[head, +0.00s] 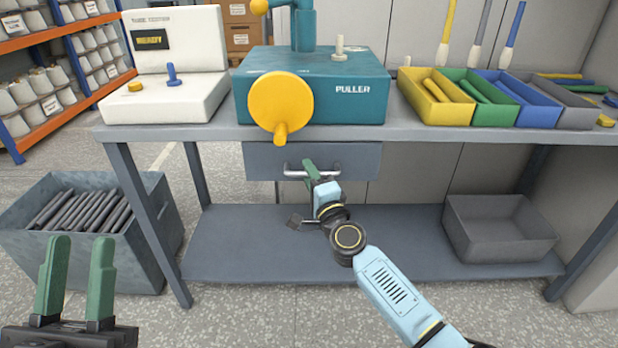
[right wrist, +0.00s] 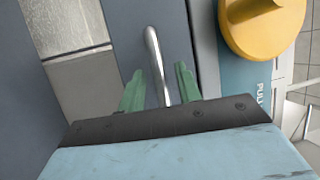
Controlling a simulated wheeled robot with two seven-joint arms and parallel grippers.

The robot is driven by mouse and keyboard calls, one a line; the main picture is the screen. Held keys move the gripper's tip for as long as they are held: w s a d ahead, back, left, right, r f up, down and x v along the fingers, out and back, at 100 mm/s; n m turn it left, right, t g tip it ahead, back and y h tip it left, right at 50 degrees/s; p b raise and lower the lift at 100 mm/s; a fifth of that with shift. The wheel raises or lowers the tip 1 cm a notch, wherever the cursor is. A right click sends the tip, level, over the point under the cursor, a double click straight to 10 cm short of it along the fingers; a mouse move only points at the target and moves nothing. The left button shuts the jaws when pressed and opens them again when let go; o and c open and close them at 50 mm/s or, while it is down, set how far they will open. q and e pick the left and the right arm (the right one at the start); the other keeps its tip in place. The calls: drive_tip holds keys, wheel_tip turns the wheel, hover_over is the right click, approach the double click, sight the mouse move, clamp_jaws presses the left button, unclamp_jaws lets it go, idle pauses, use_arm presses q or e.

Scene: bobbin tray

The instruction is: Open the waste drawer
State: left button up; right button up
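The waste drawer (head: 262,162) is a grey-blue box front under the tabletop, below the teal puller machine, and it looks closed. Its silver bar handle (head: 350,174) runs across the front and also shows in the right wrist view (right wrist: 154,52). My right gripper (head: 311,170) is at the handle. In the right wrist view its green fingers (right wrist: 159,84) stand apart on either side of the bar, with visible gaps, so it is open around the handle. My left gripper (head: 77,245) is open and empty at the lower left, away from the drawer.
The puller (head: 350,90) has a yellow crank wheel (head: 280,101) hanging over the table edge above the drawer. A grey bin (head: 150,215) of dark rods stands left. An empty grey tray (head: 500,240) sits on the lower shelf (head: 230,255). Space before the drawer is free except for my arm.

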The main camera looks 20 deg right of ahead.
drive_tip(key=shift+w+r, duration=0.1)
drive_tip(key=shift+w, duration=0.25)
drive_tip(key=shift+c, duration=0.3)
clamp_jaws()
drive_tip(key=shift+s+a, duration=0.1)
